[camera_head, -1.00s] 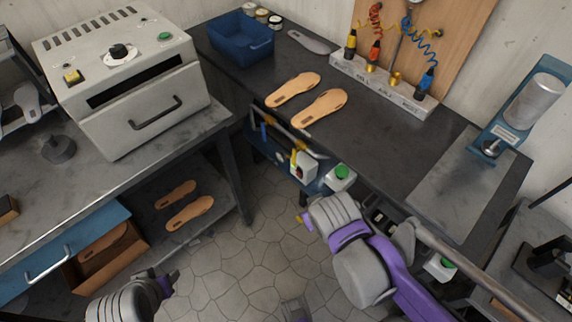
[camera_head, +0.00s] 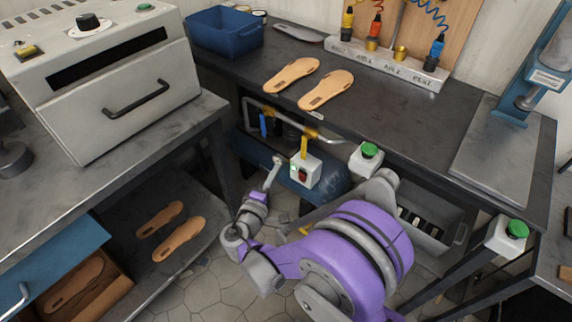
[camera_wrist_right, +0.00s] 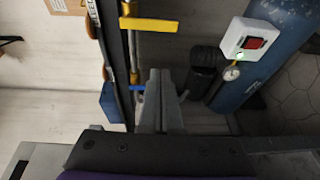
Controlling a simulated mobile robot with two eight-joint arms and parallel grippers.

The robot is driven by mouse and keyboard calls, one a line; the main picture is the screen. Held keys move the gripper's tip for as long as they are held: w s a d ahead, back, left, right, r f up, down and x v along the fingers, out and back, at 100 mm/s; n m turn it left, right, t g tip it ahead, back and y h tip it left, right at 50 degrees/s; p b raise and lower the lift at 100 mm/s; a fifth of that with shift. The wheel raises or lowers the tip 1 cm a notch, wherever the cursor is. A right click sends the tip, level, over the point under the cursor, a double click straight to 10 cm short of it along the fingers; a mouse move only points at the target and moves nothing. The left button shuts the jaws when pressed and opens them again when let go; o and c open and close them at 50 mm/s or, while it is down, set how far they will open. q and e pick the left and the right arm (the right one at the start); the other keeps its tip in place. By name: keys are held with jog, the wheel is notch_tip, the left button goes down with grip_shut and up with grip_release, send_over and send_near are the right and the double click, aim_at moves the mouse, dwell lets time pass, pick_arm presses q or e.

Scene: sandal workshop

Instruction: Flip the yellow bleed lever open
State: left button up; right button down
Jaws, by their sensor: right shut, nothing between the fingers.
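The yellow bleed lever (camera_head: 304,147) hangs down from the pipe under the front edge of the dark bench, just above a white switch box. In the right wrist view the lever (camera_wrist_right: 160,24) sticks out crosswise from the pipe, near the top. My right gripper (camera_head: 271,174) is shut and empty, below and left of the lever. In the right wrist view its fingers (camera_wrist_right: 160,78) point toward the lever, with a clear gap between them. My left gripper is out of the head view.
A blue lever (camera_wrist_right: 134,88) sits on the same piping, close beside the right fingers. The white box (camera_wrist_right: 249,41) with a red switch, a small gauge (camera_wrist_right: 231,73) and a blue tank (camera_wrist_right: 280,35) are nearby. The bench edge (camera_head: 380,145) lies above the pipe.

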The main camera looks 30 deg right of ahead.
aim_at(306, 146)
jog(key=shift+w+a+f+t, duration=0.3)
jog(key=shift+a, duration=0.15)
jog(key=shift+d, duration=0.1)
jog(key=w+d+b, duration=0.2)
jog(key=w+d, duration=0.1)
jog(key=d, duration=0.6)
